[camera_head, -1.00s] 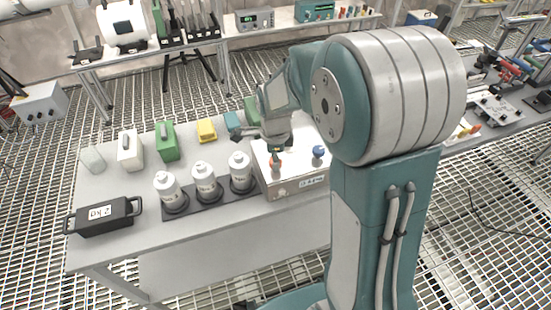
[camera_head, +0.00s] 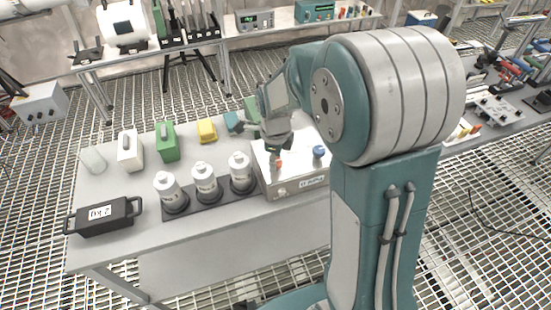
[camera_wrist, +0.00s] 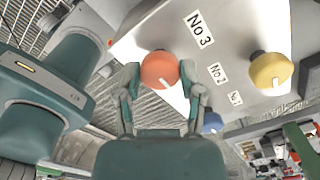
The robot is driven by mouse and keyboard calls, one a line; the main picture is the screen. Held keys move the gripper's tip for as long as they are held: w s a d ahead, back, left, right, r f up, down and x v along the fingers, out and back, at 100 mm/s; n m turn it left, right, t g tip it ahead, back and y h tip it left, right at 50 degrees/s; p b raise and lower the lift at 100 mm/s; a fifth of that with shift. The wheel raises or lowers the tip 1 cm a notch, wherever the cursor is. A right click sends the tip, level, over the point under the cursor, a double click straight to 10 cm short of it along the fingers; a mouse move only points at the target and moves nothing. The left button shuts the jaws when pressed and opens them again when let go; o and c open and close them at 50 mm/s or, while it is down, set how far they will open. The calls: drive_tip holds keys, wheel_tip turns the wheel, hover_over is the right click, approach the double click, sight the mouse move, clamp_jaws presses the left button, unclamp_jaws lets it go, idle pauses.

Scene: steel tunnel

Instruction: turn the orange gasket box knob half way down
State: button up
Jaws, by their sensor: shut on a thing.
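The gasket box (camera_head: 291,188) is a pale box with a label on its front, on the right part of the grey table. Its orange knob (camera_wrist: 159,70) sits between the two fingers of my gripper (camera_wrist: 160,95) in the wrist view, and the fingers are closed on its sides. In the head view the orange knob (camera_head: 277,163) shows just below my gripper (camera_head: 277,150). A yellow knob (camera_wrist: 271,70) and a blue knob (camera_wrist: 211,122) are on the same box in the wrist view. The blue knob (camera_head: 318,152) also shows in the head view.
Three white bottles (camera_head: 204,178) stand on a dark base left of the box. A black 2 kg weight (camera_head: 103,215) lies at the table's left front. Green, white and yellow blocks stand behind. The table's front strip is clear.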

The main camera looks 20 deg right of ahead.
drive_tip(key=shift+s+f, duration=0.1)
drive_tip(key=shift+f, duration=0.1)
drive_tip(key=o, duration=1.2)
drive_tip(key=shift+a, duration=0.1)
drive_tip(key=shift+c, duration=0.2)
drive_tip(key=shift+a, duration=0.1)
drive_tip(key=shift+r, duration=0.15)
wheel_tip(320, 180, up, 12)
drive_tip(key=shift+w, duration=0.2)
